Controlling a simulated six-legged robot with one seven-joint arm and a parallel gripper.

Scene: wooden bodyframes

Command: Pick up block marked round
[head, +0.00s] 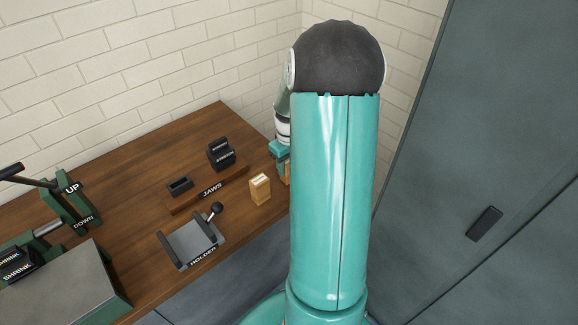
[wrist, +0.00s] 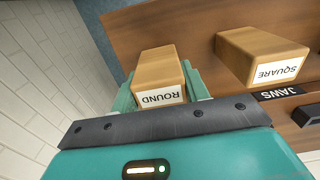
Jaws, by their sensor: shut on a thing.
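The wooden block marked ROUND (wrist: 158,72) sits between the two teal fingers of my gripper (wrist: 160,88) in the wrist view. The gripper is shut on it, with a finger on each side. Its label reads upside down there. In the head view my gripper (head: 283,165) is at the right edge of the table, mostly hidden behind my arm, and only a sliver of the held block shows. A second wooden block, marked SQUARE (wrist: 262,58), stands beside it on the table; it also shows in the head view (head: 260,189).
The wooden table (head: 130,205) carries a JAWS rack (head: 205,190) with black parts and a grey HOLDER (head: 190,243) with a black knob. A green lever machine (head: 70,215) stands at the left. A brick wall (head: 150,60) is behind, and a grey cabinet (head: 500,130) is at the right.

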